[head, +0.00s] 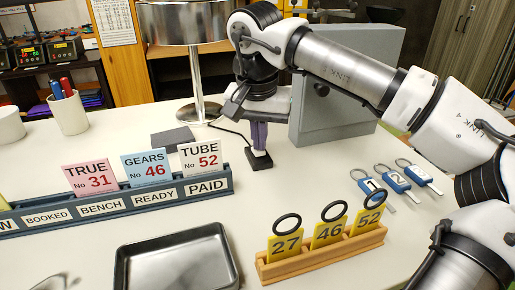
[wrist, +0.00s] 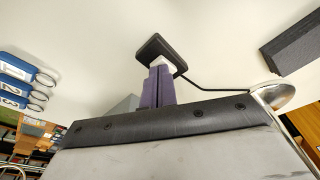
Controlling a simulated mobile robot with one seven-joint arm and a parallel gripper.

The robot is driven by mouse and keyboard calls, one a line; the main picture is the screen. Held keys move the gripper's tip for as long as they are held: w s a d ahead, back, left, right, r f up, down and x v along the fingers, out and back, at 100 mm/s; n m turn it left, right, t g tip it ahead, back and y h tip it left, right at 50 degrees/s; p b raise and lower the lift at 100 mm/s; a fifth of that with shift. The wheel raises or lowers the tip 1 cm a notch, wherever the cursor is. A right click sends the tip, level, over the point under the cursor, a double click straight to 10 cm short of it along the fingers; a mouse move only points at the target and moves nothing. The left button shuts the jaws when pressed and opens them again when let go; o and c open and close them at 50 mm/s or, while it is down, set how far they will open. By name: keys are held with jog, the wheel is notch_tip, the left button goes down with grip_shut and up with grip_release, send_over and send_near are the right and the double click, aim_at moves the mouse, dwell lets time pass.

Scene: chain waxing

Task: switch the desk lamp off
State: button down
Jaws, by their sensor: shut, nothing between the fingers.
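The desk lamp (head: 198,85) has a wide metal shade, a silver pole and a round base at the back of the table. I cannot tell whether it is lit. A black cord runs from it to a small black switch box (head: 260,163) on the table, which also shows in the wrist view (wrist: 152,46). A white rocker (wrist: 163,64) sits on the box. My gripper (head: 259,143) is shut and empty, pointing down. Its purple fingertips (wrist: 160,71) are right at the rocker and partly hide it; I cannot tell whether they touch.
A grey cabinet (head: 352,70) stands close right of my gripper. A dark block (head: 173,139) and a card rack (head: 115,209) lie left. A wooden tag holder (head: 320,254), a metal tray (head: 175,268) and several blue key tags (head: 395,181) are nearer the front.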

jog(key=shift+f, duration=0.3)
jog(key=shift+r, duration=0.1)
notch_tip(320, 180, up, 7)
jog(key=p, duration=0.6)
dwell(0.6)
